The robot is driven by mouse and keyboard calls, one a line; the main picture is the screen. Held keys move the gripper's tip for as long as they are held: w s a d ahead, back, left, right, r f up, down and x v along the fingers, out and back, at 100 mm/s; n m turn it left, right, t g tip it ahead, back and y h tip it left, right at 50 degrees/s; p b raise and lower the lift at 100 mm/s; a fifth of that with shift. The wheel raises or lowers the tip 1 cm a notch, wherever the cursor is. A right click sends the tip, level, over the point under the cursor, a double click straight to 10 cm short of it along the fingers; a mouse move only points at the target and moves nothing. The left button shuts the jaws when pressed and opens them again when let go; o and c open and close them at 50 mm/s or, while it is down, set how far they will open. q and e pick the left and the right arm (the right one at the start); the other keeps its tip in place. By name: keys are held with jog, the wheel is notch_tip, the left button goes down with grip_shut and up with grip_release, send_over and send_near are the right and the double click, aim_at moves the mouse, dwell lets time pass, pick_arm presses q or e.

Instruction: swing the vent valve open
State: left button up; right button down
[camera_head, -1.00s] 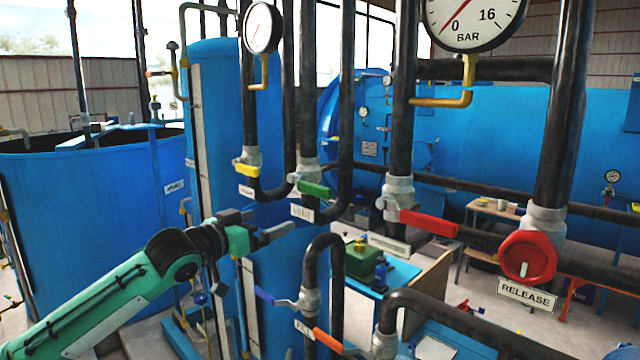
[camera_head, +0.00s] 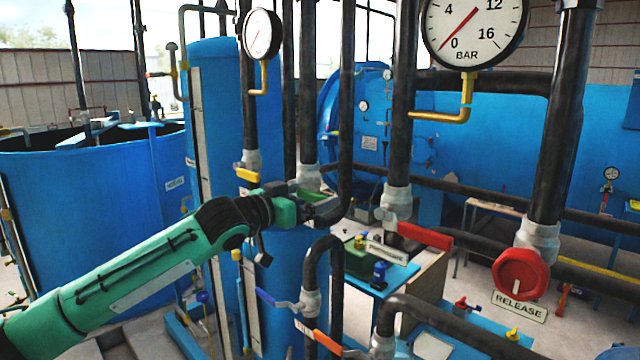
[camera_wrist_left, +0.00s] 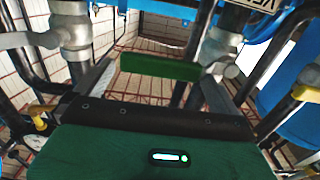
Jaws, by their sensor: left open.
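Part of the vent label (camera_wrist_left: 250,5) shows upside down at the top of the wrist view. My right gripper is not in view.
Nearby are a yellow handle (camera_head: 247,175), a red handle (camera_head: 425,236), a blue handle (camera_head: 266,297) and an orange handle (camera_head: 328,341). A red release knob (camera_head: 520,273) is at right. A pressure gauge (camera_head: 474,28) hangs above. Dark pipes crowd the gripper.

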aim_at(312, 195)
pick_arm(q)
jog(key=shift+p+x, duration=0.5)
jog(key=shift+x, duration=1.5)
jog(key=shift+c, duration=0.2)
jog(key=c, duration=1.2)
jog(key=shift+o, duration=0.2)
